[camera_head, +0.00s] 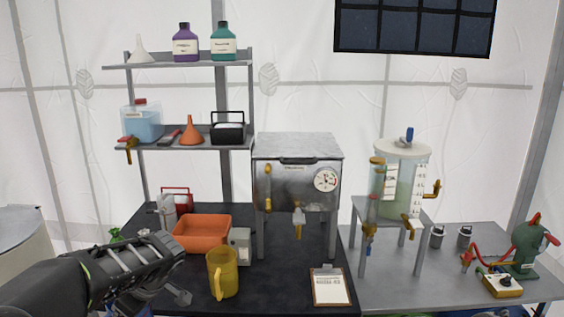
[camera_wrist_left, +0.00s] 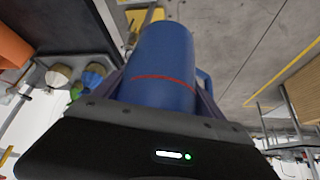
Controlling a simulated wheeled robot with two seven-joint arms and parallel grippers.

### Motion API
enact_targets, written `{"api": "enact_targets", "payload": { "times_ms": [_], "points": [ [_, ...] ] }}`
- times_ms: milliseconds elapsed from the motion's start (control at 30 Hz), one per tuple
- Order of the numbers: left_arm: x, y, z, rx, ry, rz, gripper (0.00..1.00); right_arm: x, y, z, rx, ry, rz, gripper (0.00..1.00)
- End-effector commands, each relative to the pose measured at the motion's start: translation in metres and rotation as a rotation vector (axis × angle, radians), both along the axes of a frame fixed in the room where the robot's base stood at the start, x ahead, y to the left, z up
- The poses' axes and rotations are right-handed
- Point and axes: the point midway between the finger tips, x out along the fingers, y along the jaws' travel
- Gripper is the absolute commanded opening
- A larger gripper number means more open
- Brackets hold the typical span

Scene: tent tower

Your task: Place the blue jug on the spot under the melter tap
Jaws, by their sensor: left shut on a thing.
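The blue jug (camera_wrist_left: 165,70), with a red line around it and a handle on its right side, is between the fingers of my left gripper (camera_wrist_left: 160,100) in the left wrist view. The gripper is shut on it. In the head view my left gripper (camera_head: 176,293) is at the lower left, by the front of the dark table; the jug is mostly hidden there. The steel melter (camera_head: 297,172) stands on legs on the table, with its tap (camera_head: 298,222) at the front. The table under the tap looks bare. My right gripper is not in view.
A yellow jug (camera_head: 222,273) stands near the front of the dark table (camera_head: 280,285). An orange tray (camera_head: 203,233) and a grey box (camera_head: 240,245) are behind it. A clipboard (camera_head: 329,287) lies to the right. A clear tank (camera_head: 402,185) stands on a stand further right.

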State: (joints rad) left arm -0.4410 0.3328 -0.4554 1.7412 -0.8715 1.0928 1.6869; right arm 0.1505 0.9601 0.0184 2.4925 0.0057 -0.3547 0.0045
Motion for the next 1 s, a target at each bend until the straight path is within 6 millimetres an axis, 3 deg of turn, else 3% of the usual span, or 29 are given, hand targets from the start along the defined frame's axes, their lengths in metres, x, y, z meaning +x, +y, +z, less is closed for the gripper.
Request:
{"api": "enact_targets", "payload": {
  "times_ms": [167, 267, 400, 533, 667, 767, 1000],
  "points": [
    [0.018, -0.021, -0.021, -0.001, 0.001, -0.308, 0.36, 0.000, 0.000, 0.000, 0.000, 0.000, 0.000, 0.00],
    [0.026, -0.044, -0.037, -0.002, 0.003, -0.547, 0.36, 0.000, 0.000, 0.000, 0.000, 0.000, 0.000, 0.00],
    [0.026, -0.093, -0.061, -0.003, 0.002, -0.936, 0.36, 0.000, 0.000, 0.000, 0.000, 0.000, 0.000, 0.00],
    [0.013, -0.133, -0.075, -0.001, -0.001, -1.186, 0.36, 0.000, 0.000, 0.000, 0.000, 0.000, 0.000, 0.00],
    [-0.005, -0.155, -0.082, 0.001, 0.000, -1.278, 0.36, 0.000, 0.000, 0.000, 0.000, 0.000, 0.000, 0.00],
    [-0.014, -0.158, -0.083, 0.003, -0.003, -1.288, 0.36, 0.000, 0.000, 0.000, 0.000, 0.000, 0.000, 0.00],
    [-0.011, -0.157, -0.079, 0.003, 0.000, -1.281, 0.36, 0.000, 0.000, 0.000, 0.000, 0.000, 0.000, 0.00]
  ]
}}
